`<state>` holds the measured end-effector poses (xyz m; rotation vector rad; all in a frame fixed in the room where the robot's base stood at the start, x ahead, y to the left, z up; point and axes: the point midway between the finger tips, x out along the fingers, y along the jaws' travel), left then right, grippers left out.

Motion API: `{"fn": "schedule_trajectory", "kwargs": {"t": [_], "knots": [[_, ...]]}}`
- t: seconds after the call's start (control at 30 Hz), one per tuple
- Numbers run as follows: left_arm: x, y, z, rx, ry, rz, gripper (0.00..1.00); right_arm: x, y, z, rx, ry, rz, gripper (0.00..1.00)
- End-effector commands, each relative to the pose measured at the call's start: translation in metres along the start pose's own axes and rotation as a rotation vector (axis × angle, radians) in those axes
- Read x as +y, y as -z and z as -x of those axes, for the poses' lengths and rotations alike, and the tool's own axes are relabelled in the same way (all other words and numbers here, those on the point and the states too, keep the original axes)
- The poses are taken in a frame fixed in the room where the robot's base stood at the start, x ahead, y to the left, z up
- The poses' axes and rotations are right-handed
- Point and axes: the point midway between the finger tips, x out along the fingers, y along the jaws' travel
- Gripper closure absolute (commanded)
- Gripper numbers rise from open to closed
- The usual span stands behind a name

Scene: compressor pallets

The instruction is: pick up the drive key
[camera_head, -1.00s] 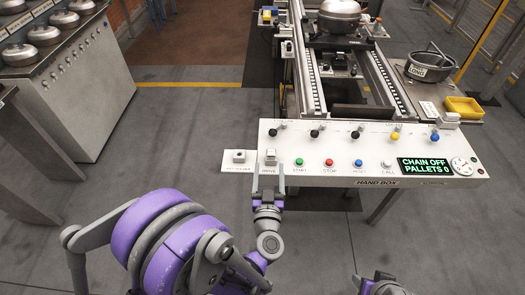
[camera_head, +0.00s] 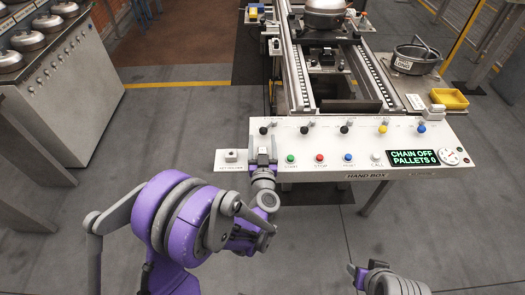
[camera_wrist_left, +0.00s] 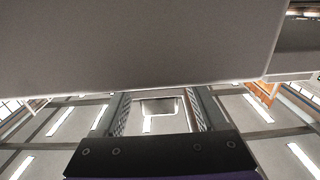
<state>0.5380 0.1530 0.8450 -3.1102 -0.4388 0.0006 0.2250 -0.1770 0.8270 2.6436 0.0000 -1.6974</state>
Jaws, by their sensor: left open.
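The drive switch at the left end of the white hand box panel (camera_head: 330,166) is mostly covered by my left gripper (camera_head: 262,150). The gripper is open, with one finger on either side of that spot. In the left wrist view, a pale squarish piece (camera_wrist_left: 158,106) shows between the two fingers of my left gripper (camera_wrist_left: 160,115); it may be the drive key, but I cannot tell whether the fingers touch it. The key holder (camera_head: 231,156) is a small grey block on a white plate just left of the switch. My right gripper (camera_head: 364,271) shows only partly at the bottom.
A row of coloured knobs, buttons, a green display (camera_head: 413,157) and a gauge (camera_head: 451,156) fill the panel to the right. The conveyor (camera_head: 297,85) stands behind it. A yellow tray (camera_head: 449,98) is at right.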

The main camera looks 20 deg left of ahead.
Motion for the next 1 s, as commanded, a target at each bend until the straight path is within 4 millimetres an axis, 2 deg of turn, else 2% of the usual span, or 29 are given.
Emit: {"fn": "schedule_trajectory", "kwargs": {"t": [0.23,0.63,1.0], "knots": [[0.0002,-0.0003,-0.0032,0.000,-0.001,0.001,0.29,0.0000,0.0000,0.0001,0.000,0.000,0.000,0.50],[0.0001,-0.0002,-0.0029,0.000,-0.001,0.000,1.00,0.0000,0.0001,0.0001,0.000,0.000,0.000,0.50],[0.0001,0.0036,-0.0029,0.000,0.000,0.000,1.00,0.0000,0.0004,0.0009,0.000,0.000,0.000,0.50]]}}
